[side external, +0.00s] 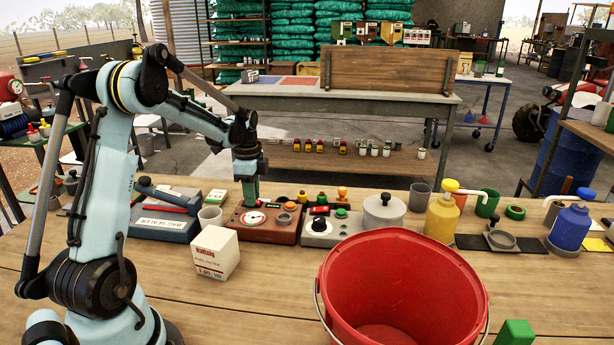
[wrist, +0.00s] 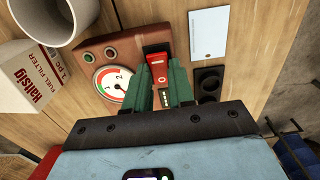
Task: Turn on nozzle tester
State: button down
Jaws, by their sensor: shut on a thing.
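The brown-red box with a round gauge, apparently the nozzle tester (side external: 271,234), stands on the wooden bench. In the wrist view its panel (wrist: 92,52) shows the white, green and red gauge (wrist: 112,82) left of my fingers. A red switch or lever (wrist: 157,62) with a black top sits between my green fingers. My gripper (side external: 250,203) points down onto the box from above; in the wrist view its fingertips (wrist: 161,80) close around the red part.
A grey device (side external: 320,234) is close on the right. A large red bucket (side external: 403,285) fills the front. Bare bench lies at front left.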

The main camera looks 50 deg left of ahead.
jog(key=shift+s+a+t+h, duration=0.1)
jog(key=shift+s+t+h, duration=0.05)
jog(key=shift+t+h, duration=0.45)
jog(key=c, duration=1)
grip_release()
jog(key=shift+o, duration=0.2)
notch_tip(320, 180, up, 12)
jog(key=s+a, duration=0.1)
jog(key=shift+a, duration=0.1)
